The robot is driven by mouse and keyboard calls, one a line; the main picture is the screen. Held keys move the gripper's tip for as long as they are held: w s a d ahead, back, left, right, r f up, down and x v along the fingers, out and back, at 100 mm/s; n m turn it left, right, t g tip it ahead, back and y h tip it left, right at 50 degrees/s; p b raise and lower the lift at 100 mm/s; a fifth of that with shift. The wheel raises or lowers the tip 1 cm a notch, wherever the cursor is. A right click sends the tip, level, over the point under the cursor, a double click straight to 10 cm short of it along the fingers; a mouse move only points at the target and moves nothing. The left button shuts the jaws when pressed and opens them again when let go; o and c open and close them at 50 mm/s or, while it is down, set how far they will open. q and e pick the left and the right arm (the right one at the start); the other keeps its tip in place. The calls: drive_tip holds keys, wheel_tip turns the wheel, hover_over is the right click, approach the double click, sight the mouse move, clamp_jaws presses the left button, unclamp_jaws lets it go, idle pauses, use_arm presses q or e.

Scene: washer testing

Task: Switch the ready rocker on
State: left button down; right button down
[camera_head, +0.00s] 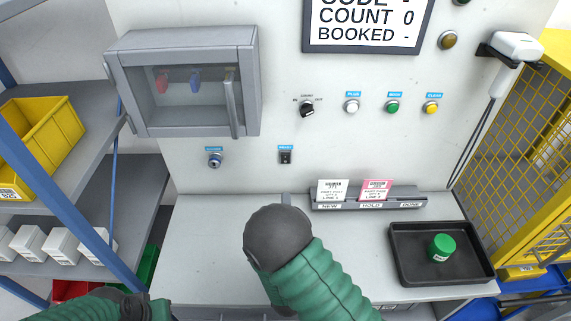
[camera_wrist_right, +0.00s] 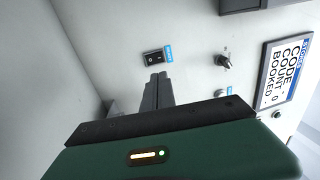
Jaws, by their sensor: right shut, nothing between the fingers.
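The ready rocker (camera_head: 286,158) is a small black switch under a blue label on the pale panel, left of centre. It also shows in the right wrist view (camera_wrist_right: 152,57); its on or off position is too small to tell. My right gripper (camera_head: 286,199) is mostly hidden behind my dark round arm joint in the head view. In the right wrist view its fingers (camera_wrist_right: 156,79) are shut and empty, their tips close to the rocker; I cannot tell whether they touch. My left arm shows at the bottom left, its gripper out of view.
A key switch (camera_head: 215,160) sits left of the rocker, below a glazed cabinet (camera_head: 190,85). A rotary knob (camera_head: 307,108) and several push buttons are to the right. A card rack (camera_head: 410,204) and a black tray (camera_head: 403,240) holding a green cylinder (camera_head: 442,247) stand on the bench.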

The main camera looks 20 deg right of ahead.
sight(286, 157)
drive_tip(key=p+x, duration=0.3)
drive_tip(key=x, duration=0.8)
drive_tip(key=shift+w+d+r, duration=0.15)
drive_tip(key=shift+w, duration=0.2)
drive_tip(key=shift+w+d, duration=0.1)
drive_tip(key=shift+w, duration=0.4)
